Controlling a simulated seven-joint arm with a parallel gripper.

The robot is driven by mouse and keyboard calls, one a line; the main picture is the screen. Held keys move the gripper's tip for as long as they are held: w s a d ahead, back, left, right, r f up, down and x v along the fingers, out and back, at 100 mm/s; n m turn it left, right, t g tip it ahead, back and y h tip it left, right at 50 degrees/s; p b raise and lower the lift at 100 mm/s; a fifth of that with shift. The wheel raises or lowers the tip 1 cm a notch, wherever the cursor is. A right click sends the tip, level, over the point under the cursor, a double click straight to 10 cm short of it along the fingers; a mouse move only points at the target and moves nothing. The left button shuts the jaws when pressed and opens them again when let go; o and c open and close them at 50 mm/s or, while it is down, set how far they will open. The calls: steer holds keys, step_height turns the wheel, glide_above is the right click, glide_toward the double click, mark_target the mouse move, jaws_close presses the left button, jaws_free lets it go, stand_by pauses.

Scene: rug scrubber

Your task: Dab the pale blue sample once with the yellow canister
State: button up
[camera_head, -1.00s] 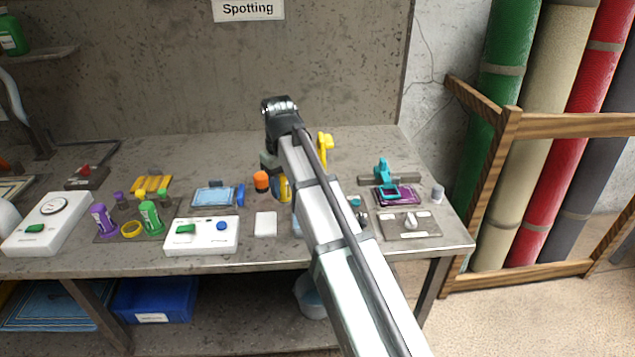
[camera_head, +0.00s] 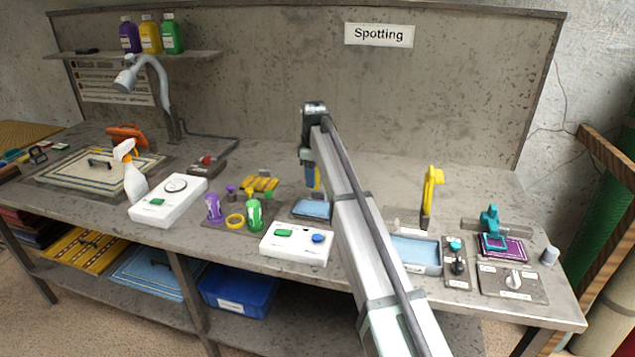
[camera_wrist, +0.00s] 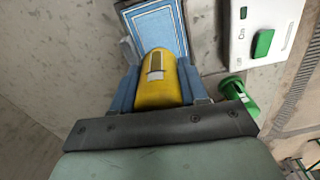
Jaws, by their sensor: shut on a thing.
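The pale blue sample (camera_head: 311,209) lies flat on the bench, left of my arm, partly hidden by it. In the wrist view the pale blue sample (camera_wrist: 152,27) has a white border line and lies just beyond the canister. My gripper (camera_head: 314,178) is above the sample's back part. In the wrist view my gripper (camera_wrist: 163,90) has its blue fingers shut on the yellow canister (camera_wrist: 160,88), one on each side. A sliver of the yellow canister (camera_head: 317,180) shows in the head view. I cannot tell whether its end touches the sample.
A white box with green and blue buttons (camera_head: 297,243) stands in front of the sample. Purple (camera_head: 213,208) and green (camera_head: 254,213) canisters stand to its left. A blue-filled tray (camera_head: 415,254) and a teal clamp (camera_head: 490,220) are to the right.

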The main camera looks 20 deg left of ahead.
mark_target(314, 191)
steer(key=shift+n, duration=0.5)
steer(key=shift+f, duration=0.15)
steer(key=shift+f, duration=2.75)
steer(key=shift+f, duration=0.65)
steer(key=shift+r, duration=0.1)
steer(key=shift+r, duration=3.45)
